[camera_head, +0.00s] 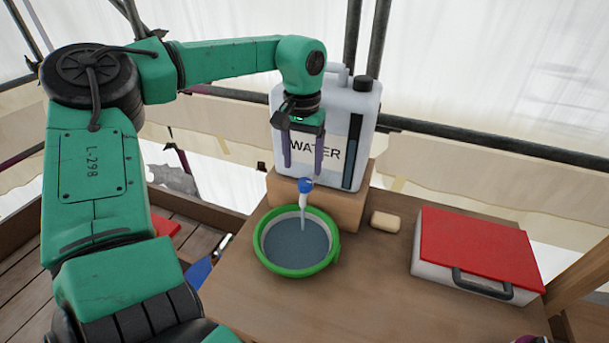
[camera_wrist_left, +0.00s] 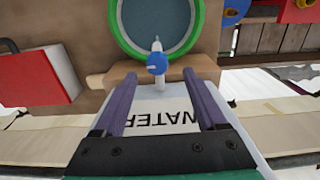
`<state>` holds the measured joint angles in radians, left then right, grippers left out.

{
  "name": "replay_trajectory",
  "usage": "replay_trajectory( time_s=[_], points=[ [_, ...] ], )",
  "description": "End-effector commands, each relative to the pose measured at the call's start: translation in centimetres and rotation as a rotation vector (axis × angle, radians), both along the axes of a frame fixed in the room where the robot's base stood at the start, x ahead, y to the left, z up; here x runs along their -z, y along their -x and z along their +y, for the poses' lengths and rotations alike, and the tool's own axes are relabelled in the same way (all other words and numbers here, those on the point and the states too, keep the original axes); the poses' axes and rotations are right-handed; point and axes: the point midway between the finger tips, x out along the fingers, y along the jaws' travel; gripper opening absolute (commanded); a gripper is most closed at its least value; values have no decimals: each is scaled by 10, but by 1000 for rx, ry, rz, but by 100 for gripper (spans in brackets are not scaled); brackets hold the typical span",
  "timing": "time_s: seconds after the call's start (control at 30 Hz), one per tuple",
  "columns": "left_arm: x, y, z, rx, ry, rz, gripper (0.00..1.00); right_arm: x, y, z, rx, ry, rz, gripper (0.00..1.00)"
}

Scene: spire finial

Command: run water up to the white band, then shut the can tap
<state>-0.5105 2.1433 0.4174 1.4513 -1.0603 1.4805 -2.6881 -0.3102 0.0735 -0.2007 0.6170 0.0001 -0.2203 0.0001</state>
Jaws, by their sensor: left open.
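The white water can (camera_head: 358,108) stands on a wooden block, with a blue-knobbed tap (camera_head: 305,185) low on its front. A pale stream runs from the spout into the green bucket (camera_head: 334,258) below. The water (camera_head: 296,247) covers the bucket floor, and a pale band (camera_head: 266,236) shows on the inner wall around it. I cannot tell exactly how the water line meets the band. My left gripper (camera_head: 303,168) is open and empty in front of the can's label, just above the tap. In the left wrist view the blue knob (camera_wrist_left: 157,63) lies between and beyond the fingertips.
A tan block (camera_head: 385,221) lies right of the bucket. A white case with a red lid (camera_head: 478,248) sits further right on the wooden table (camera_head: 370,310). A blue-handled tool (camera_head: 205,266) is at the left edge. A dark purplish piece, possibly my right gripper, barely shows bottom right.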

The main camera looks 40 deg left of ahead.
Motion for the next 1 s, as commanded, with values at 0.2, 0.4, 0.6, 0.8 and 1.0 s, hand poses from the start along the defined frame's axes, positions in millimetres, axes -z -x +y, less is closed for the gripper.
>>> replay_trajectory(
  time_s=[0.2,0.4,0.6,0.8,1.0],
  points=[
    [43,0,0,-1,1,2,73,-11,-6,-1,-1,2,-9,50],
    [53,-1,0,-2,0,-2,73,-12,-10,-4,-1,5,-14,50],
    [53,-1,0,-2,0,-2,50,-11,-10,-4,-1,5,-14,50],
    [53,-1,0,-2,0,-2,0,-12,-10,-5,-1,6,-15,50],
    [53,-1,0,-15,1,-3,0,-9,-10,-5,-1,6,-15,50]
  ],
)
